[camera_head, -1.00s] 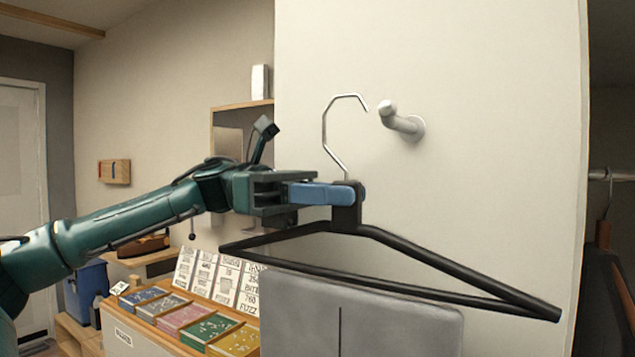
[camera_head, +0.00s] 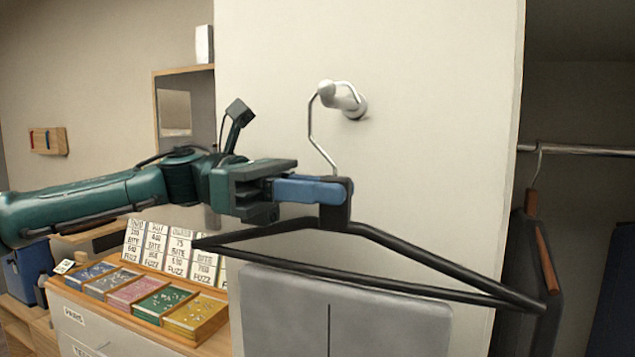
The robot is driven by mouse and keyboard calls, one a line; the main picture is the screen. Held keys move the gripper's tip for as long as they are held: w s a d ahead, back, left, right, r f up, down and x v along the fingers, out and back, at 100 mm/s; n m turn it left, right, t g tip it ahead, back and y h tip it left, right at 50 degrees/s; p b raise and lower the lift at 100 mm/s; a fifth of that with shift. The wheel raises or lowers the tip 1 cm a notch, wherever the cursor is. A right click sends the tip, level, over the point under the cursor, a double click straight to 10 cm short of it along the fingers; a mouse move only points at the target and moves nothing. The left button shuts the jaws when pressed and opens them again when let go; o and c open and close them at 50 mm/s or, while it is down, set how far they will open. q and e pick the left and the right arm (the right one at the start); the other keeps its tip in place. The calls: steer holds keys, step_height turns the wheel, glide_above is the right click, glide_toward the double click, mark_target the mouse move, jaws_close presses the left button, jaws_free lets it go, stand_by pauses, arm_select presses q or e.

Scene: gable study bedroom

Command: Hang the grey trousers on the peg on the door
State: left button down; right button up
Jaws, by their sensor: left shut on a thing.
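The grey trousers (camera_head: 345,318) hang folded over the bar of a black hanger (camera_head: 430,255) with a silver wire hook (camera_head: 311,125). My left gripper (camera_head: 310,190) is shut on the neck of the hanger, just under the hook. The white peg (camera_head: 347,102) sticks out from the pale door panel (camera_head: 430,100). In the picture the curve of the hook overlaps the peg and passes around its rounded end. Whether the hook bears on the peg cannot be told. The lower part of the trousers is out of frame. My right gripper is not in view.
An open wardrobe with a rail (camera_head: 580,150) and a dark garment on a hanger (camera_head: 525,270) is at the right. A cabinet (camera_head: 85,325) with coloured card boxes (camera_head: 160,300) and label cards stands at lower left, behind my left arm.

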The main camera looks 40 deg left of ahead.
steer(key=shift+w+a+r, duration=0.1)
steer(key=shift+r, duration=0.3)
arm_select(q)
steer(key=c, duration=1.6)
jaws_free()
steer(key=o, duration=0.3)
steer(key=shift+f, duration=0.2)
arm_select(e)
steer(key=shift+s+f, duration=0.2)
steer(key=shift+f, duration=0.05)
